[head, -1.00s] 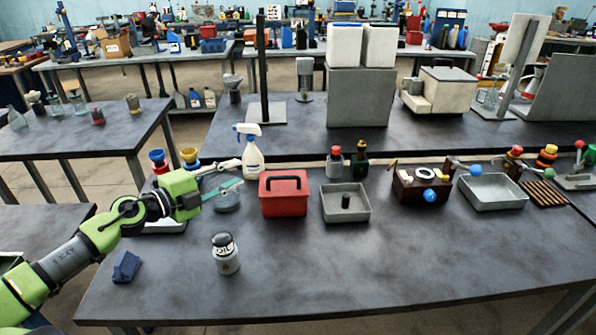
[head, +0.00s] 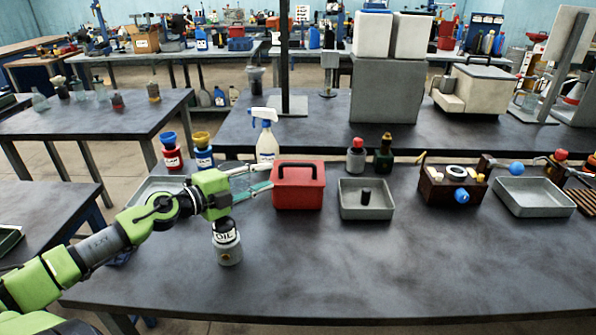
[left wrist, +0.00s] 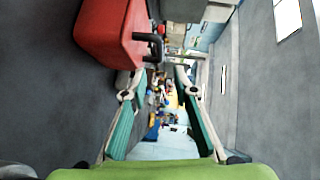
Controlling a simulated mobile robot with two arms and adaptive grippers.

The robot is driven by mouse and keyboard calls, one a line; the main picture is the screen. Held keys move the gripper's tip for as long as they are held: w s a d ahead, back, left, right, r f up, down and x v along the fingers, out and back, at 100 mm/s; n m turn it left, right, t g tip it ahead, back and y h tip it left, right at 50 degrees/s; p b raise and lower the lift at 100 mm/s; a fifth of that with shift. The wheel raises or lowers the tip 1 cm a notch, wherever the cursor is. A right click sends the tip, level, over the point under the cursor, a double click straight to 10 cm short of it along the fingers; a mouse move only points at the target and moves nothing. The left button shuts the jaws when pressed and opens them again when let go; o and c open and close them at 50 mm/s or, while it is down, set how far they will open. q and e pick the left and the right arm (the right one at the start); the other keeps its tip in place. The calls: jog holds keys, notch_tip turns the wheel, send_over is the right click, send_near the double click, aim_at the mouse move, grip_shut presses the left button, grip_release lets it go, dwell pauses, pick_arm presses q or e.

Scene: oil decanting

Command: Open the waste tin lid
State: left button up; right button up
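The waste tin appears to be the red box (head: 298,195) with a black lid handle (head: 297,166), standing on the dark table with its lid closed. It also shows at the upper left of the left wrist view (left wrist: 103,35), with its black handle (left wrist: 153,47) on the right. My left gripper (head: 264,177) is open and empty, its teal-padded fingers pointing right, just left of the red box. Both fingers show apart in the left wrist view (left wrist: 155,85). Whether a fingertip touches the box, I cannot tell. My right gripper is out of view.
A container labelled OIL (head: 229,245) stands below my left gripper in the picture. A spray bottle (head: 267,145) is behind it. A grey tray (head: 367,211) sits right of the red box. The table's front middle is clear.

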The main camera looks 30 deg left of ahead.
aim_at(296, 166)
pick_arm(q)
jog(key=b+x, duration=0.1)
jog(key=x, duration=0.6)
jog(key=shift+w+r, duration=0.1)
jog(key=shift+w, duration=0.1)
jog(key=p+x, duration=0.1)
jog(key=x, duration=0.2)
jog(key=shift+w, duration=0.35)
jog(key=shift+w+d+f, duration=0.15)
jog(key=shift+w, duration=0.25)
jog(key=shift+w+d+f, duration=0.15)
jog(key=shift+w+f, duration=0.05)
jog(key=shift+w, duration=0.2)
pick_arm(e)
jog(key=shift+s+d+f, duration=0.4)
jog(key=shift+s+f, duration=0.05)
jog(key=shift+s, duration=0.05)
pick_arm(q)
jog(key=shift+c, duration=0.4)
grip_shut()
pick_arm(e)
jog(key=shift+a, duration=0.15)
